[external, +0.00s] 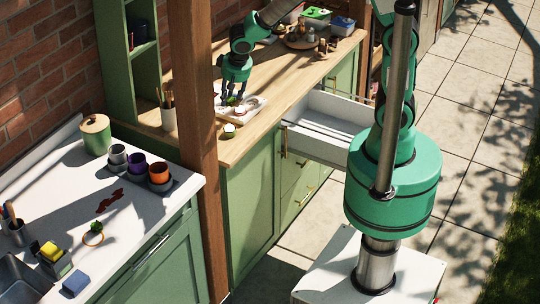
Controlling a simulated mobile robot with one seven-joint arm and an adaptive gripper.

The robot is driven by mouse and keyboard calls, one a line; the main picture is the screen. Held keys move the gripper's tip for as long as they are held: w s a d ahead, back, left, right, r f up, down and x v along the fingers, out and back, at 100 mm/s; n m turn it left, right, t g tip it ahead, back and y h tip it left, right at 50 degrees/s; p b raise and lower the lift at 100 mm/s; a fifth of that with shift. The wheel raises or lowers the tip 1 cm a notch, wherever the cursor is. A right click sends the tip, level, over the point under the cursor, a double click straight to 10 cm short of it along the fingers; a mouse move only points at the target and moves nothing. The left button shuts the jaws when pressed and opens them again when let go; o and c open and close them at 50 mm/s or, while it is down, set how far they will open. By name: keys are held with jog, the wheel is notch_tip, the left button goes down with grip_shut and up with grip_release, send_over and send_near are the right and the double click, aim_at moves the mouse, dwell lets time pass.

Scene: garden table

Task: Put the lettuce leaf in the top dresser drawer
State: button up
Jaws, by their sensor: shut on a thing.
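My gripper (231,95) points down over a white tray (259,101) on the wooden counter. Its fingers are shut on a small green thing, which looks like the lettuce leaf (232,101). The leaf is small here and partly hidden by the fingers; I cannot tell whether it still touches the tray. The top dresser drawer (326,123) is pulled out from the green cabinet, to the right of the gripper and lower than the counter. The visible part of its white inside looks empty.
A small round white-and-green item (229,131) stands near the counter's front edge. A wooden post (196,120) rises left of the gripper. A utensil cup (168,117) stands behind it. A round board with jars (301,41) and lidded containers (316,18) fill the counter's far end.

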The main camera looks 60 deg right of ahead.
jog(key=w+d+n, duration=0.1)
jog(key=w+d, duration=1.3)
jog(key=w, duration=0.3)
jog(key=shift+w+n, duration=0.3)
jog(key=shift+d+f, duration=0.1)
